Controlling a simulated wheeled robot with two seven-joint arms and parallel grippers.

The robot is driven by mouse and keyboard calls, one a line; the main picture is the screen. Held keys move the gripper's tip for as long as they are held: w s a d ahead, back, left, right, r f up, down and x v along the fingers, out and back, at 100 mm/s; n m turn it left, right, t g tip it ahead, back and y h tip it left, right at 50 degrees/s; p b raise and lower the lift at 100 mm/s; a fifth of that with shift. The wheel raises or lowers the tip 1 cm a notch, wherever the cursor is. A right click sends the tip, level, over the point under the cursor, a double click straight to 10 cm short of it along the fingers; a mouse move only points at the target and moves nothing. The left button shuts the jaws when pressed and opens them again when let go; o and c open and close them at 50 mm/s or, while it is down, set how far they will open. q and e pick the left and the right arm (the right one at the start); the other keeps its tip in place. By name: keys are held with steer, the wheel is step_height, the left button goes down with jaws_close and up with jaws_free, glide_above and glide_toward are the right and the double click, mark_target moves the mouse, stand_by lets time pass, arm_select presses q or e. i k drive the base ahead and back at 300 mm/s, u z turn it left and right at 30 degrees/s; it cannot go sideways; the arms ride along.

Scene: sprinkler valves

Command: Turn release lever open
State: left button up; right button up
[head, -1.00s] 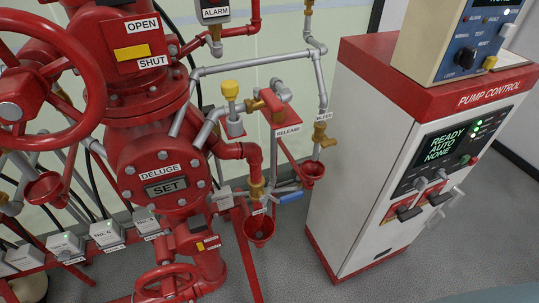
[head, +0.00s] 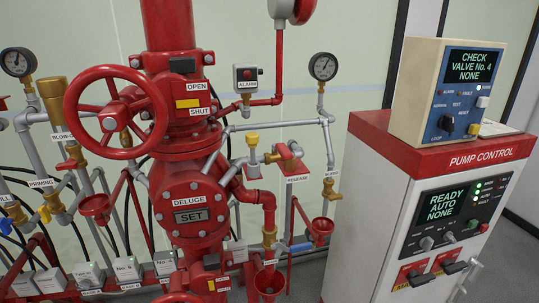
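The release lever is at the red bracket labelled RELEASE (head: 297,179), right of the deluge valve in the head view. The round red deluge valve (head: 190,215) carries a plate reading SET. Neither of my grippers is in the head view.
The white pump control cabinet (head: 415,225) stands at right, with a beige panel (head: 448,90) on top reading CHECK VALVE No. 4. A large red handwheel (head: 117,112) juts out at left.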

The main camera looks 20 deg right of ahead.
mark_target(285, 153)
steer(key=u, duration=1.1)
steer(key=i, duration=0.75)
steer(key=z, duration=0.75)
